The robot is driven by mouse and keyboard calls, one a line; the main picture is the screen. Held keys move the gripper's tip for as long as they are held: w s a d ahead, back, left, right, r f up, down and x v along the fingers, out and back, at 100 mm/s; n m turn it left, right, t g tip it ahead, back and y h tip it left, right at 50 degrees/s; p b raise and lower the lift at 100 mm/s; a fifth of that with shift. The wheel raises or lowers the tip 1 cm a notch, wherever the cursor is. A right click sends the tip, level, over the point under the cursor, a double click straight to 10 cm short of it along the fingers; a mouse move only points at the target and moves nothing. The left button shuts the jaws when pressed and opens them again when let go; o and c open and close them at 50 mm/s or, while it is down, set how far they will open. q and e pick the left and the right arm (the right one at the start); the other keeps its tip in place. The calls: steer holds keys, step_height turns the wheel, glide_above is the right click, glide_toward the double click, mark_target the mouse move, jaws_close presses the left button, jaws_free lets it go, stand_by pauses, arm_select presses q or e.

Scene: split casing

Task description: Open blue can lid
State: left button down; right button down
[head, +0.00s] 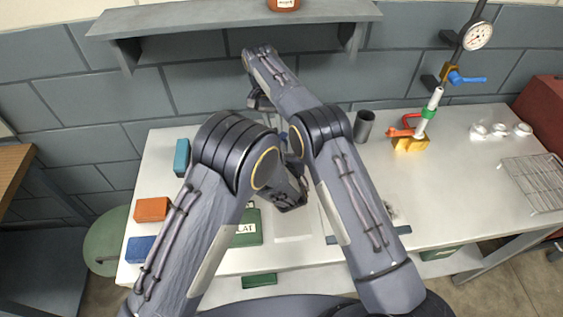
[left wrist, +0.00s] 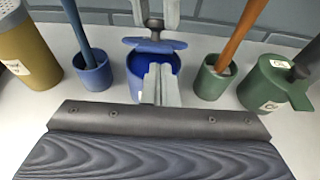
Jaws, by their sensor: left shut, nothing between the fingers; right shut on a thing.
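In the left wrist view, the blue can (left wrist: 136,88) stands upright at the centre with its mouth partly uncovered. Its blue lid (left wrist: 133,43) is above the rim at the back; I cannot tell whether it still touches the can. My right gripper (left wrist: 156,22) is shut on the dark knob of the lid; in the head view the right hand (head: 260,101) hangs over the table's back. My left gripper (left wrist: 160,72) is shut and empty, its fingers in front of the can's opening. In the head view my arms hide most of the can.
A yellow canister (left wrist: 28,55), a blue cup (left wrist: 95,76), a green cup (left wrist: 211,84) and a green can (left wrist: 268,88) stand close beside it. Blocks lie on the left of the table, including an orange one (head: 152,209). A shelf (head: 220,17) overhangs the back.

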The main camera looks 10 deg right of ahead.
arm_select(q)
steer(key=shift+w+r, duration=0.3)
steer(key=shift+r, duration=0.15)
steer(key=shift+w+r, duration=0.45)
steer(key=shift+r, duration=0.35)
arm_select(e)
steer(key=c, duration=1.3)
jaws_free()
steer(key=shift+o, duration=0.2)
arm_select(q)
steer(key=shift+f, duration=0.1)
arm_select(e)
steer(key=shift+s+d, duration=0.1)
